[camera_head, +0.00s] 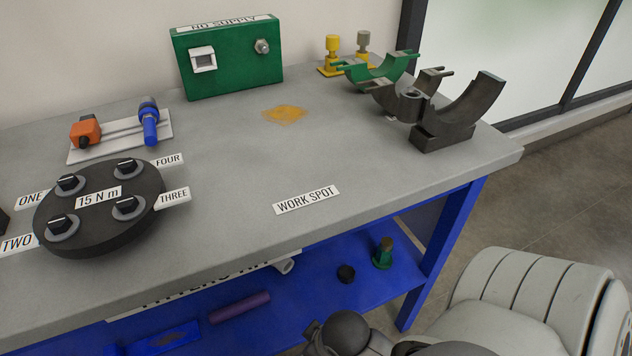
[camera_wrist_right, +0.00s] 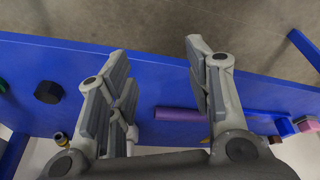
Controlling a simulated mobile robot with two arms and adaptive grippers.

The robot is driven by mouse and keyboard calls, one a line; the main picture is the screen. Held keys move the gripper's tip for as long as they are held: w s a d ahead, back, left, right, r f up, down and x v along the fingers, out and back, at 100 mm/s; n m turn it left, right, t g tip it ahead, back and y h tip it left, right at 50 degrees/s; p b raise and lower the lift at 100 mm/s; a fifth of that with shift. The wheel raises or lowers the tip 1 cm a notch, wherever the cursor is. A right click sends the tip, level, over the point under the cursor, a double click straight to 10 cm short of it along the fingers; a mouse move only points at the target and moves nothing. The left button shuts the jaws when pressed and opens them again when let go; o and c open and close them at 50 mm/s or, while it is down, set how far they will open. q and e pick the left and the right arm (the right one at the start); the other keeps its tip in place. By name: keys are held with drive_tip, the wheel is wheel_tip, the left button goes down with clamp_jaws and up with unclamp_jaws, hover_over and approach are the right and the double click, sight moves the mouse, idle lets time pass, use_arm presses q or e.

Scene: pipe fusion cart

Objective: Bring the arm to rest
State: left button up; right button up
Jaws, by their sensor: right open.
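My right arm (camera_head: 530,295) fills the lower right of the head view, in front of the workbench's right end. My right gripper (camera_wrist_right: 157,82) shows in the right wrist view with its two fingers spread wide and nothing between them. Behind the fingers are the blue lower shelf (camera_wrist_right: 215,85) and the floor. The fingertips appear apart from the shelf and its items. In the head view the right fingers cannot be made out clearly. My left gripper is out of view.
The grey bench top (camera_head: 230,165) holds a black flange disc (camera_head: 100,235), a green supply box (camera_head: 230,60), a tray with orange and blue tools (camera_head: 120,150), and curved clamp shells (camera_head: 455,115). The WORK SPOT label (camera_head: 306,200) area is clear. A purple tube (camera_head: 239,307) lies on the shelf below.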

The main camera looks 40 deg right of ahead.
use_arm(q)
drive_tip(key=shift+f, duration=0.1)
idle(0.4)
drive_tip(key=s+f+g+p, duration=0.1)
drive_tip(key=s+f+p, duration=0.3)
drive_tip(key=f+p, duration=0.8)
use_arm(e)
drive_tip(key=s+f+g, duration=0.1)
drive_tip(key=s+f, duration=0.3)
drive_tip(key=f, duration=0.8)
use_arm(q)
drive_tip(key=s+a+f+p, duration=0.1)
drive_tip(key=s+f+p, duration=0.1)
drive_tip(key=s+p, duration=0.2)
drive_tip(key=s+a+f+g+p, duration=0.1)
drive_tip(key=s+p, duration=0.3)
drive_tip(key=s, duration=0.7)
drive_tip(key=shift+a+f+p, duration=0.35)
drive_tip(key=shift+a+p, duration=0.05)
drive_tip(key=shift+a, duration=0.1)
use_arm(e)
drive_tip(key=s+d+f, duration=0.1)
drive_tip(key=s+f, duration=0.1)
drive_tip(key=s, duration=0.5)
drive_tip(key=s+d+f+g, duration=0.1)
drive_tip(key=s+d+f, duration=0.1)
drive_tip(key=s, duration=0.6)
